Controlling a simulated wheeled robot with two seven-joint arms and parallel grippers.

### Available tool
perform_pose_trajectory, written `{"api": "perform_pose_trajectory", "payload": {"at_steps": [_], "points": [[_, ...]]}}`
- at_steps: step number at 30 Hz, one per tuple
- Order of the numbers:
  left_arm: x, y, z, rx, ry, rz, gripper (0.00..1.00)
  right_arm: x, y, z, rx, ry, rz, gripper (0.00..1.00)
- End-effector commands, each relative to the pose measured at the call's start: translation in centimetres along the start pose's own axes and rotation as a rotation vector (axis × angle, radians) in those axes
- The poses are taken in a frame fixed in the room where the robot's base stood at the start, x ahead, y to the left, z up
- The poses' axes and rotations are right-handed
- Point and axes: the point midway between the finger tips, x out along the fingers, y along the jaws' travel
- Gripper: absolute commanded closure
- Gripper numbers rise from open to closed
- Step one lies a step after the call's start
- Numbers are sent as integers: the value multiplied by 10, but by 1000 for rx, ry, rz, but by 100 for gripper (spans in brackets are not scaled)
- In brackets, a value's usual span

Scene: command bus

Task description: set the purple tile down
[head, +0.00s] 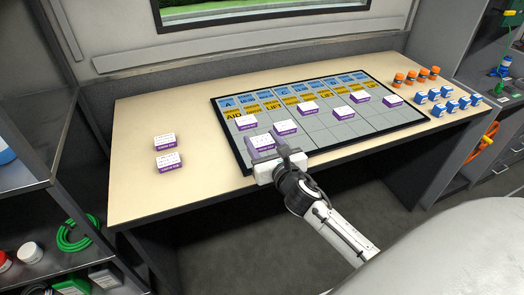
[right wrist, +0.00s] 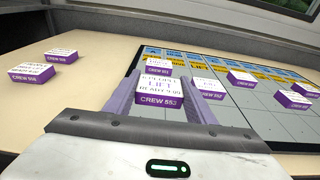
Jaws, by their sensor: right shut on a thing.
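My right gripper (head: 273,154) is shut on a purple tile (head: 261,143) with a white printed top. My left gripper is not in view.
More purple tiles (head: 308,108) stand on the board to the right. Two purple tiles (head: 167,162) lie on the bare table left of the board. Blue pieces (head: 448,104) and orange pieces (head: 415,76) stand in groups at the table's right end. The board's front right squares are clear.

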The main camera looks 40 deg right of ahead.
Motion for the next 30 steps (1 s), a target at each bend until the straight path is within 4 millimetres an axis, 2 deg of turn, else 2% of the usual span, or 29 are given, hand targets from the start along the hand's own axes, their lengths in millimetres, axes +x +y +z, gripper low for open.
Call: {"api": "perform_pose_trajectory", "payload": {"at_steps": [1, 5, 16, 17, 20, 30], "points": [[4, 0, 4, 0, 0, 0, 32, 2, 0, -13, 4, 4, -2, 73], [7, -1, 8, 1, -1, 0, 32, 4, 0, -26, 1, 3, -1, 73], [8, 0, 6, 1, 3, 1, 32, 4, 0, -29, -1, 1, 0, 73], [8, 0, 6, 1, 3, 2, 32, 4, 0, -30, -1, 1, 0, 49], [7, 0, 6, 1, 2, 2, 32, 4, 0, -29, -1, 2, 0, 32], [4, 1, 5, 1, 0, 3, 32, 3, 0, -25, 0, 1, 0, 32]]}}
